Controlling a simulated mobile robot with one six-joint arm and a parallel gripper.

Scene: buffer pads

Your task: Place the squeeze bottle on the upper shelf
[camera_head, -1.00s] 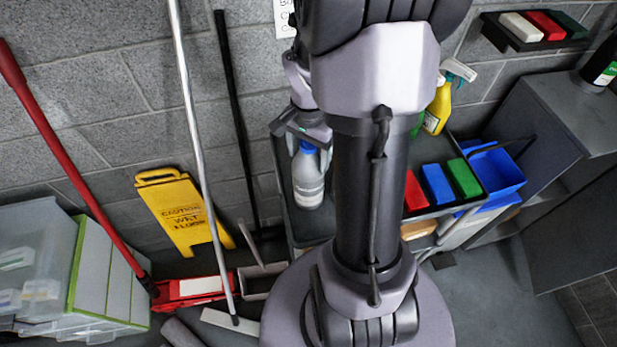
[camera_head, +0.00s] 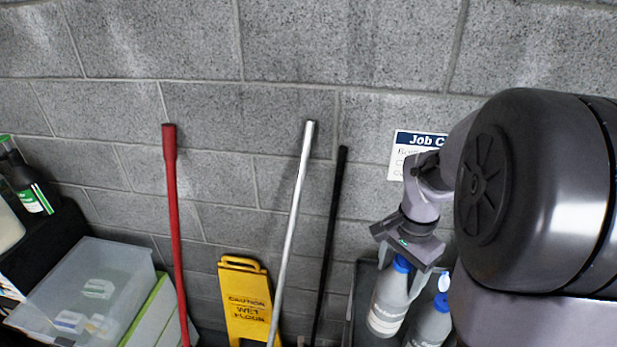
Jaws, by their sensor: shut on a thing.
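My gripper (camera_head: 401,268) is shut on a grey-white squeeze bottle (camera_head: 388,303) with a blue cap. The fingers straddle the bottle near its cap, and it hangs slightly tilted. A second, similar bottle (camera_head: 430,328) with a blue cap stands just right of it, partly cut off by the frame edge and my arm. The dark cart (camera_head: 362,290) shows behind and below the held bottle. I cannot tell whether the held bottle touches it. No shelf can be clearly made out as the upper one.
Red, silver and black (camera_head: 331,230) poles lean on the block wall. A yellow caution sign (camera_head: 246,300) stands between them. At left are a clear bin (camera_head: 85,285) and a dark bottle (camera_head: 28,185) on a black unit. My arm hides the right side.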

